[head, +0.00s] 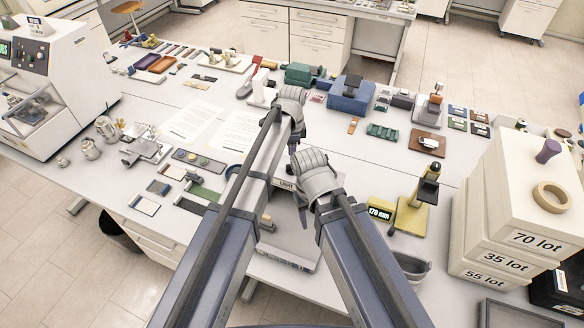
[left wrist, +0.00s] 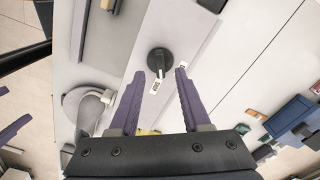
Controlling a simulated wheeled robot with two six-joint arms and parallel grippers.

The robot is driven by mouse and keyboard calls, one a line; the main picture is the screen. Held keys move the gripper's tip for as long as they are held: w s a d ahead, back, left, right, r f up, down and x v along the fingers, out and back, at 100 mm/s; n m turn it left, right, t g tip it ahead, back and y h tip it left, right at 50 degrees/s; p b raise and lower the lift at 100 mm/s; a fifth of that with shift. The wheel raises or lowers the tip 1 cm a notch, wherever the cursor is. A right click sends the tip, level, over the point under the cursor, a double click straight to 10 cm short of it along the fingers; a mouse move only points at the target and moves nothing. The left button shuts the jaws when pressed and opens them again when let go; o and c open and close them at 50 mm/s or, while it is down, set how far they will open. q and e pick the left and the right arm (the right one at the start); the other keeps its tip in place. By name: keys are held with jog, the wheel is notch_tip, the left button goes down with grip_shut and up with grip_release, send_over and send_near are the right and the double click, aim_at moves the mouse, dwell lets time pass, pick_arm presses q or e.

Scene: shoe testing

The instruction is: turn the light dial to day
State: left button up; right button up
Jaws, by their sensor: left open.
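The light dial (left wrist: 159,59) is a round black knob on a pale panel in the left wrist view. A white pointer mark on it faces down toward my gripper. Two small white labels lie near it, one below (left wrist: 154,88) and one to the right (left wrist: 182,64); I cannot read them. My left gripper (left wrist: 159,73) is open, its purple fingers apart on either side just below the knob, with nothing between them. In the head view my arms hide the dial; a "LIGHT" sign (head: 286,184) shows partly between them. My right gripper (head: 303,214) points down, mostly hidden.
Sheets of paper (head: 190,121) and small sample plates lie left of my arms. A yellow stand with a "170 mm" display (head: 381,209) stands to the right. Stacked lot boxes (head: 520,205) fill the right side. A blue box (head: 351,98) and other tools line the back.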

pick_arm(q)
notch_tip(320, 180, down, 4)
jog(key=b, duration=0.3)
jog(key=shift+f, duration=0.15)
grip_shut()
dwell(0.4)
